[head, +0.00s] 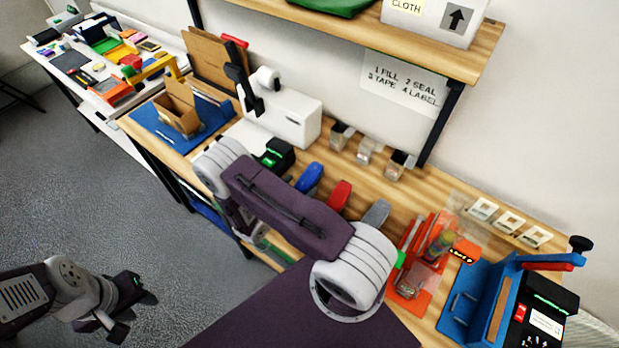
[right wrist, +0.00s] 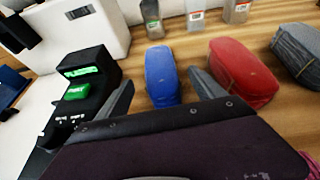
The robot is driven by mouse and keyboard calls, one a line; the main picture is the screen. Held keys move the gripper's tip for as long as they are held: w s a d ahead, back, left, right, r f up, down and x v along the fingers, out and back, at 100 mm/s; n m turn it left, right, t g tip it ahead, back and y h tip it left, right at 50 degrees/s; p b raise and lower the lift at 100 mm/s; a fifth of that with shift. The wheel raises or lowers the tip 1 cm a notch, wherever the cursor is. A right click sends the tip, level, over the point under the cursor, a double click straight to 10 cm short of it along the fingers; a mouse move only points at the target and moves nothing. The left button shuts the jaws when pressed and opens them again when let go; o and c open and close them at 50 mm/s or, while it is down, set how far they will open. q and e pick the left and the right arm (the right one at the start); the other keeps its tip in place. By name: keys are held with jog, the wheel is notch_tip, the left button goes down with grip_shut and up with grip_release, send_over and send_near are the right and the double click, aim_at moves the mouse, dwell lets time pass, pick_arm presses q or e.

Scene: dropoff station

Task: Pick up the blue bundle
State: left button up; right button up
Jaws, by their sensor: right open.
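The blue bundle (head: 310,177) lies on the wooden worktop in the head view, left of the red bundle (head: 340,196). In the right wrist view the blue bundle (right wrist: 161,77) is upright in the picture, between the two fingers. My right gripper (right wrist: 162,84) is open and empty, with one finger on each side of the bundle's image; I cannot tell how far above it they are. In the head view my right forearm hides that gripper. My left gripper (head: 133,312) is over the floor at lower left, empty, its fingers apart.
The red bundle (right wrist: 243,73) and a grey bundle (right wrist: 300,53) lie to the right. A black device with a green display (right wrist: 90,72) stands on the left. Small containers (head: 366,150) and a white box (head: 284,118) stand behind. An orange tray (head: 408,305) is at right.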

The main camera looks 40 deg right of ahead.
aim_at(305, 182)
jog(key=shift+w+d+f+p, duration=0.1)
jog(key=shift+w+d+p, duration=0.05)
jog(key=shift+d+p, duration=0.4)
jog(key=shift+w+d+f+p, duration=0.1)
jog(key=shift+d+p, duration=0.25)
jog(key=shift+d, duration=0.35)
jog(key=shift+f+x, duration=0.2)
jog(key=shift+x, duration=0.95)
jog(key=shift+w+f, duration=0.1)
jog(key=shift+a, duration=0.1)
jog(key=c, duration=1.6)
